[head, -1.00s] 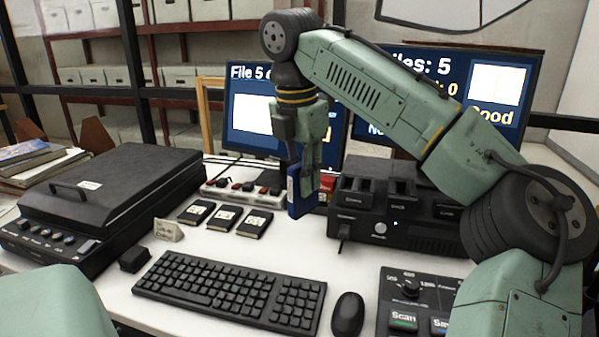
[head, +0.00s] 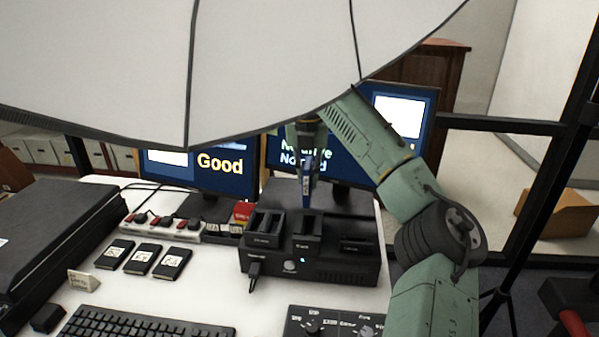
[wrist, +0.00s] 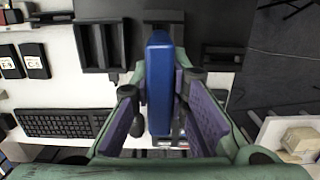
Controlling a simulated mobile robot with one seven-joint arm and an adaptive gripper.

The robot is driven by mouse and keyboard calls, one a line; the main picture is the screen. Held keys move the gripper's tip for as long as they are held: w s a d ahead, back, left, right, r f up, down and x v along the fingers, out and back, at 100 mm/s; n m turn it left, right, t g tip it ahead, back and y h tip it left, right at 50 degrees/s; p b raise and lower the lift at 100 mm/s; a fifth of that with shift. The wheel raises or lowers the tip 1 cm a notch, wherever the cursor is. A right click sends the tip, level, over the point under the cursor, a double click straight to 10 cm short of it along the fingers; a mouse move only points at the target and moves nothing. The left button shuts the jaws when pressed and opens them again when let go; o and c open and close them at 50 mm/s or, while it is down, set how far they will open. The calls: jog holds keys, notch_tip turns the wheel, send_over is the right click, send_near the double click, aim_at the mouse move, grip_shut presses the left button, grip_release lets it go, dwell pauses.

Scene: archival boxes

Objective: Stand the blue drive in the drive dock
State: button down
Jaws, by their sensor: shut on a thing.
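The blue drive (head: 307,184) hangs upright in my gripper (head: 306,160), above or just behind the middle bay of the black drive dock (head: 318,265). In the wrist view the blue drive (wrist: 159,85) stands between my gripper's (wrist: 160,100) purple-padded fingers, which are shut on it. Its far end overlaps the dock (wrist: 100,45) there. I cannot tell whether its lower end touches the dock. My arm and a large white umbrella-like panel hide the upper part of the gripper in the head view.
The white umbrella-like panel (head: 230,60) covers the top of the head view. Several black drives (head: 143,259) lie left of the dock, with a power strip (head: 160,225) behind them. A red box (head: 243,213), keyboard (head: 145,325) and control panel (head: 335,322) are near the dock.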

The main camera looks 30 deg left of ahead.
aim_at(309, 203)
jog(key=shift+w+d, duration=0.15)
jog(key=shift+d, duration=0.05)
notch_tip(309, 203, down, 5)
jog(key=b, duration=0.3)
jog(key=shift+d+r+b, duration=0.1)
jog(key=shift+r+b, duration=0.05)
jog(key=shift+b, duration=0.25)
jog(key=shift+f, duration=1.85)
jog(key=shift+f+p, duration=0.3)
jog(key=shift+f, duration=0.65)
jog(key=c, duration=1.5)
grip_release()
jog(key=r, duration=0.5)
jog(key=s+r, duration=0.1)
jog(key=r, duration=0.1)
jog(key=shift+d+r, duration=0.2)
